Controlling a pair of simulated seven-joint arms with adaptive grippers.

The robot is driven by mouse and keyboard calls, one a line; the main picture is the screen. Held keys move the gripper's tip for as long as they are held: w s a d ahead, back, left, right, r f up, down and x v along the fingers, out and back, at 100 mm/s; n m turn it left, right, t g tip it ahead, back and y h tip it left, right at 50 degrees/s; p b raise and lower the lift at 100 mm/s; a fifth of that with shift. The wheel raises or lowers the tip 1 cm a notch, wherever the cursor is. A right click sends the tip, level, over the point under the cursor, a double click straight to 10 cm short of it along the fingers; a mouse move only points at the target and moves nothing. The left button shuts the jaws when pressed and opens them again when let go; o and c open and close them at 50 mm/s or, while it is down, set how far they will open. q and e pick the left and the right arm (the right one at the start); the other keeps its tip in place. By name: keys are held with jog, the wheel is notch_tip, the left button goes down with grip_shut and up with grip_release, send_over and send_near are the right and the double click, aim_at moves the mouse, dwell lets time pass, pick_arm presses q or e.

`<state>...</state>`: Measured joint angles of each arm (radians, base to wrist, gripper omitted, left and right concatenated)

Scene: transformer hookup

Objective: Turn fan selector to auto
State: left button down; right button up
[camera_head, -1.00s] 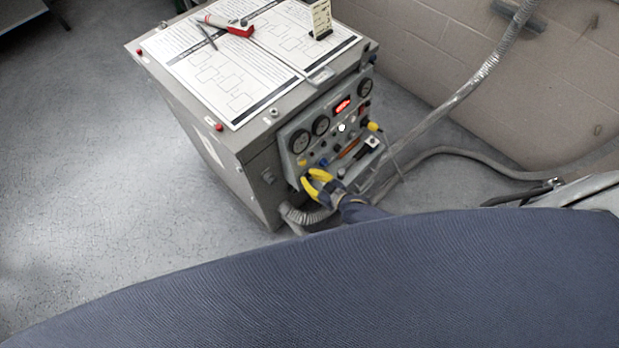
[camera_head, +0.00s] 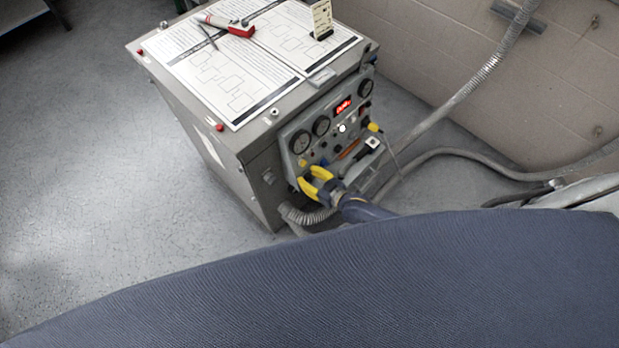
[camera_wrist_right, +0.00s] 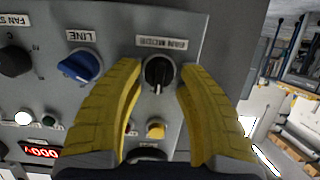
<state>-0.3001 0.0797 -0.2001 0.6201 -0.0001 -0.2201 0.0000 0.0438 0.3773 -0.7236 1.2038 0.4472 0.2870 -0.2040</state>
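A black knob (camera_wrist_right: 158,73) with a pale pointer line stands on the grey control panel (camera_head: 300,125), under a label that starts with "FAN" and is hard to read. In the right wrist view, the knob's line points toward the bottom of the picture. My right gripper (camera_head: 315,184) has yellow fingers. It is open, with one finger on each side of the knob; I cannot tell whether they touch it. It also shows in the right wrist view (camera_wrist_right: 160,85). In the head view, the knob is not clearly visible near the fingers. My left gripper is not in view.
A blue LINE knob (camera_wrist_right: 80,66) and another black knob (camera_wrist_right: 14,61) labelled "FAN S", cut off, sit beside it. A yellow button (camera_wrist_right: 155,130) is close to the fingers. Papers (camera_head: 222,75) and a red-handled tool (camera_head: 228,25) lie on the cabinet top. A hose (camera_head: 310,214) runs below.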

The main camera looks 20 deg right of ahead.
jog(key=shift+o, duration=1.3)
jog(key=shift+s+d+f, duration=0.1)
jog(key=shift+f, duration=0.05)
jog(key=shift+s+d, duration=0.1)
jog(key=shift+s, duration=0.05)
jog(key=shift+s+d, duration=0.1)
jog(key=shift+s, duration=0.15)
jog(key=v, duration=1.1)
